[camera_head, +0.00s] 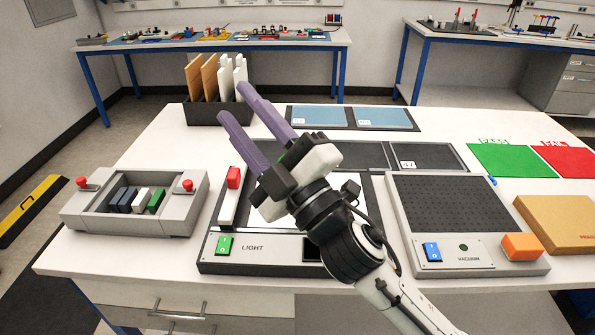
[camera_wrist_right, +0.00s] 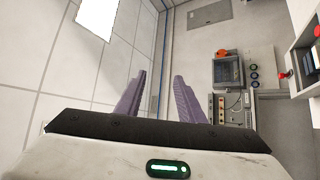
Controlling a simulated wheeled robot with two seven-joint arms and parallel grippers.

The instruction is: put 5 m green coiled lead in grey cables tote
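I cannot make out a green coiled lead or a grey cables tote in either view. My right gripper (camera_head: 232,102) is raised over the middle of the white bench, with its two purple fingers apart and nothing between them. The fingers also show in the right wrist view (camera_wrist_right: 160,78), spread and empty, pointing at a wall with a panel. My left gripper is in neither view.
The white bench (camera_head: 140,160) holds a dark bin of boards (camera_head: 216,112), a grey box with red knobs (camera_head: 180,222), a light unit (camera_head: 270,262), a vacuum unit (camera_head: 455,265), an orange-brown box (camera_head: 560,222), green (camera_head: 505,160) and red mats (camera_head: 570,160). Other benches stand behind.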

